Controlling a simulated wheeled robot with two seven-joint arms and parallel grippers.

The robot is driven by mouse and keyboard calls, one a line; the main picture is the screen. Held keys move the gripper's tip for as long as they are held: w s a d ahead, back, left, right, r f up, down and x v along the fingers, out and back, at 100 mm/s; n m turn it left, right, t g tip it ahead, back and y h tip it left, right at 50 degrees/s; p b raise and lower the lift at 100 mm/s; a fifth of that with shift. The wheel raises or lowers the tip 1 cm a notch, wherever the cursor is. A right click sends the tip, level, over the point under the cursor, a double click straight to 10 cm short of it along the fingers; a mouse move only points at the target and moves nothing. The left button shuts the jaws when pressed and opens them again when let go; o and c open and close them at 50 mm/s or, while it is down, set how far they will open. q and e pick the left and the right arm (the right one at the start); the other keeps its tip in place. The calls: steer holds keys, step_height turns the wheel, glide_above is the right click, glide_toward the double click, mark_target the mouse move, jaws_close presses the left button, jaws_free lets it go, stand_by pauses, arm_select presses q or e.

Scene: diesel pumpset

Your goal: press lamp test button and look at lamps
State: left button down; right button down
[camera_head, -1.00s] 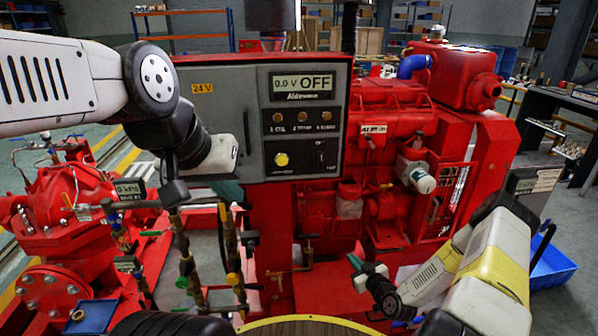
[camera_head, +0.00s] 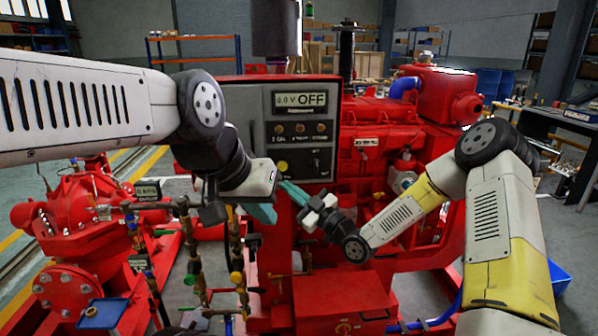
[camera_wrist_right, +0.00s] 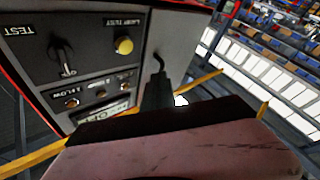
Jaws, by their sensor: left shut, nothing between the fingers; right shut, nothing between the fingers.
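The grey control panel (camera_head: 250,110) stands in the middle of the head view. Its yellow lamp test button (camera_head: 283,165) sits low on the face and also shows in the right wrist view (camera_wrist_right: 124,45), upside down. Three small round lamps (camera_head: 299,127) sit in a row above it and look dull amber-brown. The display (camera_head: 300,101) reads 0.0 V OFF. My right gripper (camera_head: 284,186) is shut and empty, its teal fingers pointing up-left just below the button in the picture; touching cannot be told. My left gripper (camera_head: 264,214) is shut and empty, lower, near the panel's bottom left.
A dark selector switch (camera_head: 316,163) sits right of the button. The red engine (camera_head: 380,120) fills the space behind and right. Pipes and valves (camera_head: 190,250) stand below my left arm. A red pump (camera_head: 75,215) is at left, a red box (camera_head: 340,300) in front.

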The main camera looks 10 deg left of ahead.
mark_target(282, 167)
steer(key=shift+s+a+r, duration=0.25)
steer(key=shift+s+r, duration=0.15)
steer(key=shift+r, duration=0.05)
steer(key=shift+w, duration=0.1)
steer(key=shift+w+a, duration=0.4)
steer(key=shift+w, duration=1)
steer(key=shift+w+a, duration=0.4)
steer(key=shift+w, duration=1)
steer(key=shift+w+a, duration=0.4)
steer(key=shift+w, duration=1)
steer(key=shift+w+a, duration=0.1)
steer(key=shift+w, duration=0.25)
steer(key=shift+w+a, duration=0.1)
steer(key=shift+w, duration=0.35)
steer(key=shift+s, duration=0.1)
steer(key=shift+s+d, duration=0.25)
steer(key=shift+s, duration=0.5)
